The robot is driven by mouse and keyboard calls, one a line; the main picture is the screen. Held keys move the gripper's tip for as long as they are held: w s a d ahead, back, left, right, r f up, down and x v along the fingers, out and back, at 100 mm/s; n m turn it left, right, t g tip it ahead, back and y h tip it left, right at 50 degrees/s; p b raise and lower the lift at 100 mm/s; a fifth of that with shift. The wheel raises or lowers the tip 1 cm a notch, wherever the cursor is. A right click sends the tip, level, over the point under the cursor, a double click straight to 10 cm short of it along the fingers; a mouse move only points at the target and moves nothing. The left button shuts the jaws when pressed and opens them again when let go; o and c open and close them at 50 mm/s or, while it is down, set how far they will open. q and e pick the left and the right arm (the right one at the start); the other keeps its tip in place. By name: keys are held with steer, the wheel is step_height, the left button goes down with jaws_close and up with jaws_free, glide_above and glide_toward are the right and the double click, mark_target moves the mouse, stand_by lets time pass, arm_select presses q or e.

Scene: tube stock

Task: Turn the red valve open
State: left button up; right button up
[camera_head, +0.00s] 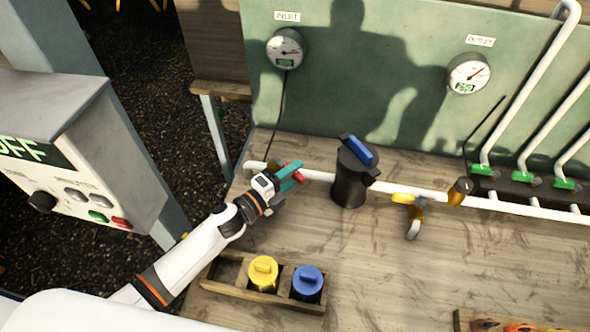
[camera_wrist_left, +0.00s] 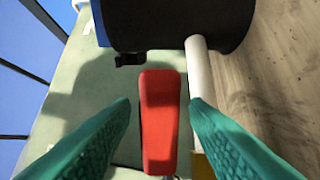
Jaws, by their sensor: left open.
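The red valve handle (camera_head: 294,171) sits on the white pipe to the left of the black filter housing. In the left wrist view the red handle (camera_wrist_left: 160,122) lies lengthwise between the two teal fingers, with a visible space on either side. My left gripper (camera_head: 291,177) is open around the handle in the head view, and its fingers partly hide the valve. It also shows in the left wrist view (camera_wrist_left: 160,115). The valve body is mostly hidden. My right gripper is not in view.
The black housing (camera_head: 350,185) with a blue top stands close right of the valve. A yellow-handled valve (camera_head: 405,198) is further along the pipe (camera_head: 320,176). A wooden tray (camera_head: 228,292) holds yellow and blue cartridges. A control box (camera_head: 75,150) stands left.

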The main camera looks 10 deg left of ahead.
arm_select(q)
steer(key=shift+w+d, duration=0.25)
steer(key=shift+w, duration=0.05)
steer(key=shift+a, duration=0.1)
jaws_close()
steer(key=shift+w+d+f+n+t+y+b, duration=0.1)
steer(key=shift+w+d+n+t+y+b, duration=0.2)
steer(key=shift+n+y, duration=0.35)
steer(key=shift+w+d+n+t+y+b, duration=0.2)
steer(key=shift+n+t+y+b, duration=0.4)
steer(key=shift+y, duration=0.45)
steer(key=shift+w+y, duration=0.2)
steer(key=shift+y, duration=0.1)
steer(key=shift+a, duration=0.1)
